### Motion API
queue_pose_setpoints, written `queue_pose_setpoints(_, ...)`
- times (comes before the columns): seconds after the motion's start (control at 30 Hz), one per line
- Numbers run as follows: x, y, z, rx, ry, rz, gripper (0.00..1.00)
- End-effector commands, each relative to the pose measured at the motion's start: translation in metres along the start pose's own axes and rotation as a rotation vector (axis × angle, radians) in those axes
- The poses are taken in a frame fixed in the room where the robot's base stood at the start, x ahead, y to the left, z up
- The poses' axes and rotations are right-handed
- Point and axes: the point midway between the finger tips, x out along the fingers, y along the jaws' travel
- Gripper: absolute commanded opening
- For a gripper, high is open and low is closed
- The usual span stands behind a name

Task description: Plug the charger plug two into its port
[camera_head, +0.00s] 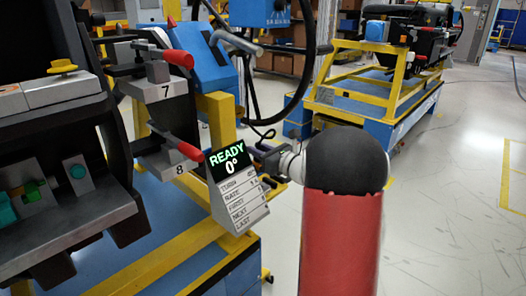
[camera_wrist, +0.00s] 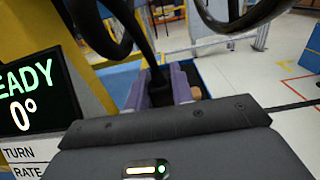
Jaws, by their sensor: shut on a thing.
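My gripper (camera_wrist: 160,82) shows in the wrist view as two purple-grey fingers closed around a dark plug (camera_wrist: 158,92). A thick black cable (camera_wrist: 140,35) runs up from it. The plug's front end is hidden behind the dark wrist housing. In the head view my gripper (camera_head: 268,162) is small, just right of the READY 0° display, and largely hidden by my arm. The plug cannot be made out clearly there. A black cable (camera_head: 249,85) hangs down towards the gripper. I cannot identify the port in either view.
The READY display (camera_head: 232,180) stands close left of my gripper, also in the wrist view (camera_wrist: 30,95). Red-handled clamps labelled 7 and 8 (camera_head: 168,110) and a dark dashboard module (camera_head: 70,230) are further left. A yellow-framed cart (camera_head: 370,85) stands behind. The right floor is open.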

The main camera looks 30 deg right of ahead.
Motion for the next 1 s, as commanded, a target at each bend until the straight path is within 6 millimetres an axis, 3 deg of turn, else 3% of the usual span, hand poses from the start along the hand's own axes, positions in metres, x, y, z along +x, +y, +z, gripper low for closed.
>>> queue_pose_setpoints(0.37,-0.001,-0.001,-0.001,-0.002,-0.001,-0.001,0.00)
queue_pose_setpoints(1.0,-0.001,-0.001,-0.055,-0.001,-0.001,-0.001,0.00)
